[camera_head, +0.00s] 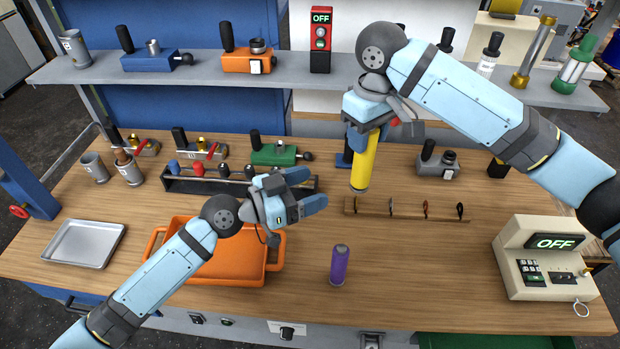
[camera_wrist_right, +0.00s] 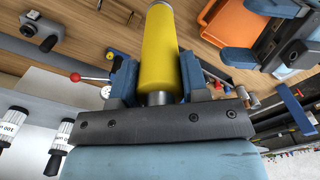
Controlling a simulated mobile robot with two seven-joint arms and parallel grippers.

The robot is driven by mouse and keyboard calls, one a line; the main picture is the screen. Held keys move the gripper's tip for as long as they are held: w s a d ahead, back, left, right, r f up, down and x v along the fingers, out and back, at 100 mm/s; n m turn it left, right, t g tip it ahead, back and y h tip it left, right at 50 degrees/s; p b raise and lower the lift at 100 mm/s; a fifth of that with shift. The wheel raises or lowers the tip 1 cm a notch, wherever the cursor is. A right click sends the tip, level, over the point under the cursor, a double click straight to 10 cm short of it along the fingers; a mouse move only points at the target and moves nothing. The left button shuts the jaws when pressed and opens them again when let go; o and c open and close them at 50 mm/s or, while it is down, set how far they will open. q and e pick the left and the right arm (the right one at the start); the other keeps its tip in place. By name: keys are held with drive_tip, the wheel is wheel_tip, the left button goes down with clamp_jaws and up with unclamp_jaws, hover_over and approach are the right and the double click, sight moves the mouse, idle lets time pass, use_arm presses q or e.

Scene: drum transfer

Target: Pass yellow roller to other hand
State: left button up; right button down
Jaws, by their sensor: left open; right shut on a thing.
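The yellow roller (camera_head: 363,163) is held upright by my right gripper (camera_head: 368,128) above the wooden table, right of centre in the head view. In the right wrist view the roller (camera_wrist_right: 160,50) stands between the two blue fingers of my right gripper (camera_wrist_right: 158,85), with its grey end near the palm. My left gripper (camera_head: 314,192) is open and empty, to the left of the roller and apart from it, with its fingers pointing right. Part of my left gripper also shows at the upper right of the right wrist view.
An orange tray (camera_head: 218,277) lies below my left arm. A purple cylinder (camera_head: 339,265) stands on the table (camera_head: 420,270) below the grippers. A control box (camera_head: 545,262) reading OFF stands at the right.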

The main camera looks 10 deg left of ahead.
sight(356, 166)
use_arm(q)
drive_tip(key=shift+m+g+h, duration=0.3)
drive_tip(key=shift+m+h, duration=0.1)
drive_tip(key=x, duration=0.4)
drive_tip(key=r+x, duration=0.1)
drive_tip(key=x, duration=0.7)
drive_tip(key=shift+w+d+r, duration=0.25)
drive_tip(key=shift+r, duration=0.15)
drive_tip(key=shift+s, duration=0.1)
drive_tip(key=c, duration=1.2)
use_arm(e)
drive_tip(key=c, duration=0.7)
unclamp_jaws()
drive_tip(key=shift+o, duration=0.8)
